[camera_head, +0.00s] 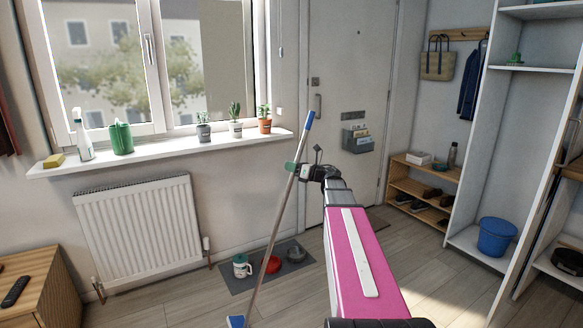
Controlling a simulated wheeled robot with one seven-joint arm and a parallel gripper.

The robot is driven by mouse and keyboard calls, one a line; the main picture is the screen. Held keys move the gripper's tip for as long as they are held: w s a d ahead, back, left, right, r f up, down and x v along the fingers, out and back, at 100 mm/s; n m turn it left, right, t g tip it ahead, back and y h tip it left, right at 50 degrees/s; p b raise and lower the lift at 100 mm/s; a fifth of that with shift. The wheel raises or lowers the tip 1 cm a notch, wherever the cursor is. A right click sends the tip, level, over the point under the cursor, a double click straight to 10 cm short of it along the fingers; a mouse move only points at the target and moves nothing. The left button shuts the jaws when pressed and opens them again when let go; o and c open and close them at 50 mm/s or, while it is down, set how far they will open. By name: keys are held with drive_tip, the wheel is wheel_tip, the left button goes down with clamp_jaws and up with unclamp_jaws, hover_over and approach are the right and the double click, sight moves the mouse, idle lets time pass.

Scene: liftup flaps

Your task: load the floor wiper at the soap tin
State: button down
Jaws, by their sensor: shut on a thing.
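The floor wiper (271,239) has a long grey handle with a blue top end and a blue head (236,321) at the bottom edge of the picture. It leans, its top to the right. My gripper (301,171) is shut around the upper part of the handle. A red round, tin-like thing (273,265) lies on a dark mat (262,283) on the floor, just right of the handle in the picture. I cannot tell for sure whether it is the soap tin. The lower end of the wiper is partly cut off by the frame.
A white and green mug (241,265) and a dark round thing (295,252) also stand on the mat. A radiator (140,232) is on the wall behind, left. A wooden cabinet (35,278) stands at lower left, shelves with a blue bucket (496,236) at right.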

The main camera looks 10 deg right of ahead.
drive_tip(key=shift+f, duration=0.4)
idle(1.2)
wheel_tip(320, 180, up, 7)
idle(1.0)
drive_tip(key=shift+r, duration=0.1)
idle(1.0)
